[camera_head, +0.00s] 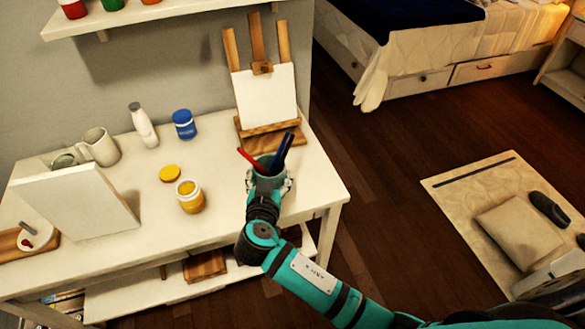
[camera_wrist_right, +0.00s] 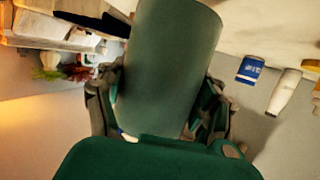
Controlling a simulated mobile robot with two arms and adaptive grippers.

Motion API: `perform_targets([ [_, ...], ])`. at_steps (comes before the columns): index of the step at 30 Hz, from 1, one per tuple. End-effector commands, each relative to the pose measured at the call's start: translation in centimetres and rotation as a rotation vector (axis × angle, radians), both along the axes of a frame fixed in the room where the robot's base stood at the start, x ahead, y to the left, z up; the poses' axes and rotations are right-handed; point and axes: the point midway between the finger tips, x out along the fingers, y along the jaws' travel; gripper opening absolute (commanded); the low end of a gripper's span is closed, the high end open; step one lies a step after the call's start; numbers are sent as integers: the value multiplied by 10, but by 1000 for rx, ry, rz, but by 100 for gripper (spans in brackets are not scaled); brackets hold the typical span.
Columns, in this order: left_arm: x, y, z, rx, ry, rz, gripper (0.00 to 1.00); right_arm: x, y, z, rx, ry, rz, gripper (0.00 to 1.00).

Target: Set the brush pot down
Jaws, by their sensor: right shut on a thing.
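The brush pot (camera_head: 266,166) is a dark green cylinder with red and blue brushes (camera_head: 282,152) standing out of its top. It is at the right part of the white table, in front of the easel. My right gripper (camera_head: 268,184) is shut around the pot, with fingers on both sides of it. In the right wrist view the pot (camera_wrist_right: 168,65) fills the middle between the fingers. I cannot tell whether its base touches the tabletop. My left gripper is not in view.
The table (camera_head: 240,222) holds a small easel (camera_head: 265,95), an open yellow paint jar (camera_head: 190,197), its lid (camera_head: 170,173), a blue jar (camera_head: 184,124), a white bottle (camera_head: 142,126), a mug (camera_head: 100,147) and a white canvas (camera_head: 75,200). Tabletop right of the pot is clear.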

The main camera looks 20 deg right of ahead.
Motion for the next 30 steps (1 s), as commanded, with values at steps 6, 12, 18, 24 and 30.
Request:
perform_targets([
  [6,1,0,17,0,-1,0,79,27,-50,-1,-6,-2,-2,34],
  [12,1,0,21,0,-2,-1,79,38,-68,-6,-1,-1,0,34],
  [18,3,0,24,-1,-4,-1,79,39,-69,-29,-3,2,1,34],
  [24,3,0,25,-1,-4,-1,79,39,-69,-43,0,0,1,34],
  [30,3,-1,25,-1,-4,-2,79,38,-69,-44,0,1,0,74],
])
